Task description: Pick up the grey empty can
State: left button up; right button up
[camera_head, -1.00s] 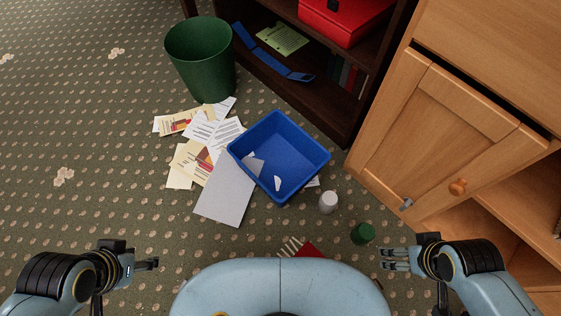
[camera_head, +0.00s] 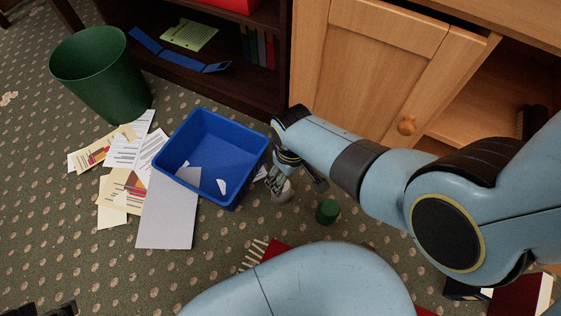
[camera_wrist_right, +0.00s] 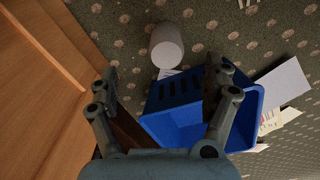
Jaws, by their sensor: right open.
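The grey can (camera_head: 284,191) is on the carpet just right of the blue bin, partly hidden behind my right gripper's fingers. In the right wrist view the pale grey can (camera_wrist_right: 167,46) shows whole, beyond the fingertips and roughly between their lines. My right gripper (camera_head: 297,187) is open and empty, reaching down close to the can. Its two spread fingers also show in the right wrist view (camera_wrist_right: 162,73). Only a dark piece of my left gripper (camera_head: 42,308) shows at the lower left edge; its jaws cannot be made out.
The blue bin (camera_head: 238,186) stands left of the can, with paper scraps inside. A green can (camera_head: 328,211) is close on the right. Papers (camera_head: 168,225), a green basket (camera_head: 103,80) and a red brush (camera_head: 272,250) are around. A wooden cabinet (camera_head: 350,75) rises behind my right arm.

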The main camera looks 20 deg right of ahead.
jog(key=shift+w+a+f+n, duration=0.15)
jog(key=shift+w+a+f, duration=0.15)
jog(key=shift+w+a, duration=0.15)
jog(key=shift+w+a+f+n, duration=0.15)
jog(key=shift+w+a+f, duration=0.15)
jog(key=shift+a, duration=0.25)
notch_tip(320, 180, down, 3)
jog(key=b, duration=0.3)
jog(key=shift+r, duration=0.15)
jog(key=shift+f+b, duration=0.85)
jog(key=shift+w+f+b, duration=0.1)
jog(key=shift+f+b, duration=0.3)
pick_arm(q)
notch_tip(320, 180, down, 7)
jog(key=w+d+t, duration=0.1)
jog(key=t, duration=0.5)
jog(key=shift+w+f+t, duration=0.15)
jog(key=shift+t, duration=0.15)
jog(key=shift+d, duration=0.1)
pick_arm(e)
jog(key=shift+f, duration=0.15)
